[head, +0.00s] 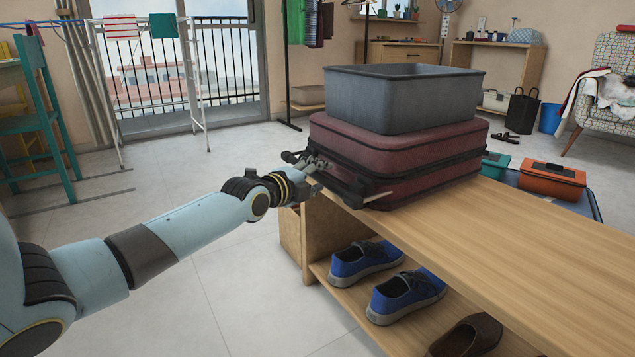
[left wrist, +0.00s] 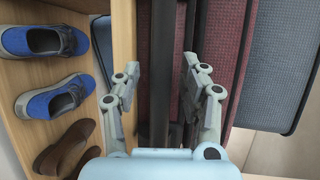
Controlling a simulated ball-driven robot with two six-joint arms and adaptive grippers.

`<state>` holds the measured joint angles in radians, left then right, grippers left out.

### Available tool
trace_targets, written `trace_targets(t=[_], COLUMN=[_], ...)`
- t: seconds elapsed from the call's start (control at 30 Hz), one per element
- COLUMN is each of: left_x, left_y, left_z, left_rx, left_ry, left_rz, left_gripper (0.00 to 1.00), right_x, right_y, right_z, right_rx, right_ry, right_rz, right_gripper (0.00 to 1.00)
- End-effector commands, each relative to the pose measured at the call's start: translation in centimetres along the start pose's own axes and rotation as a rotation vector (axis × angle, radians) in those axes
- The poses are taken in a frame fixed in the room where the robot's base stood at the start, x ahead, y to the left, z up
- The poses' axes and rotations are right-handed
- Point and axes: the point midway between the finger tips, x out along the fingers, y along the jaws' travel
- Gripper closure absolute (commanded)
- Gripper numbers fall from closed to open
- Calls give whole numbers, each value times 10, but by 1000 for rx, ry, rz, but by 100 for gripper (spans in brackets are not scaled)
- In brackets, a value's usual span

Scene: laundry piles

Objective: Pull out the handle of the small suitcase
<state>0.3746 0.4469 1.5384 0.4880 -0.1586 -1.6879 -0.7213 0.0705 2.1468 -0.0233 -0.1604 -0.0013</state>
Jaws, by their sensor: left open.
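The small suitcase (head: 405,150) is dark red with black trim and lies flat on the wooden bench. Its near left end faces my left gripper (head: 318,170), and a black bar-like part, which looks like the handle (head: 345,190), shows at that end. In the left wrist view, my left gripper (left wrist: 160,75) is open, with dark vertical bars between and behind its fingers. The red side of the suitcase (left wrist: 211,45) rises just right of them. Whether the fingers touch the bars I cannot tell. My right gripper is in neither view.
A grey open bin (head: 400,105) rests on top of the suitcase. The wooden bench (head: 500,235) has a clear top at right; blue shoes (head: 405,295) and a brown shoe (head: 466,338) stand on its lower shelf. An orange box (head: 552,181) is behind.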

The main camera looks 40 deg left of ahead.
Motion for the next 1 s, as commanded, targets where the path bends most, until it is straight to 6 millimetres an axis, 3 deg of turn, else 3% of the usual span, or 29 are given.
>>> trace_targets(t=[0.37,0.7,1.0], left_x=[3,3,3], left_y=[-1,0,0], left_z=[0,0,0], left_rx=[1,0,-1], left_ry=[0,0,0], left_rz=[-1,-1,1], left_gripper=[57,100,100], right_x=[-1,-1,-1], right_y=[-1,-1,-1], right_z=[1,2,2], right_rx=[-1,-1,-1], right_ry=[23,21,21], right_rz=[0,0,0], right_gripper=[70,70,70])
